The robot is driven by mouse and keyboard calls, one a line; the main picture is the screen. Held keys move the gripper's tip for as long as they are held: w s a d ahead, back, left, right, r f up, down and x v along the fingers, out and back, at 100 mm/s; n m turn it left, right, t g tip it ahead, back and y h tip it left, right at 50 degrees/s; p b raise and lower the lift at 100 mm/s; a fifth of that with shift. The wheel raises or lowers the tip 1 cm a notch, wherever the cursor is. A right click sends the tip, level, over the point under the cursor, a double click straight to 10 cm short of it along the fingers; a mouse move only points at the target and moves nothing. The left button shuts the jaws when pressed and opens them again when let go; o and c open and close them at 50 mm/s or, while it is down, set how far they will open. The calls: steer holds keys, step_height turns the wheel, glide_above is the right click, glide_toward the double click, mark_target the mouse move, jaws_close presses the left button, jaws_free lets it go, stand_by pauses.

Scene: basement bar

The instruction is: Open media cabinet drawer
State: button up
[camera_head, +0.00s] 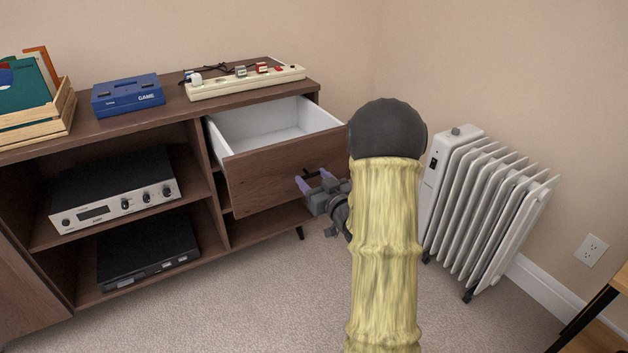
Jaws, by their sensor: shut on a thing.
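The brown media cabinet (110,133) stands along the back wall at the left. Its upper right drawer (265,165) is pulled well out, and its white, empty inside (262,128) shows. My gripper (312,180) is at the right part of the drawer's front face, with its fingers closed at that front. The exact part it grips, at the edge or a handle, is too small to make out. My yellow-sleeved arm hides what is behind it to the right of the drawer.
A white oil radiator (480,210) stands close to the right of my arm. On the cabinet top are a power strip (245,82), a blue game box (128,95) and a wooden crate (40,122). A silver receiver (115,195) and a black player (145,252) sit on open shelves. The carpet in front is clear.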

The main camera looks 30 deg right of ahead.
steer(key=o, duration=1.4)
steer(key=shift+s, duration=0.15)
steer(key=s+b, duration=0.5)
steer(key=s, duration=0.6)
steer(key=shift+s+d+f+b, duration=0.15)
steer(key=shift+s+f+b, duration=0.1)
steer(key=shift+s+b, duration=0.05)
steer(key=b, duration=0.4)
steer(key=shift+s+d, duration=0.1)
steer(key=shift+s, duration=0.3)
steer(key=shift+s+b, duration=0.15)
steer(key=shift+b, duration=0.45)
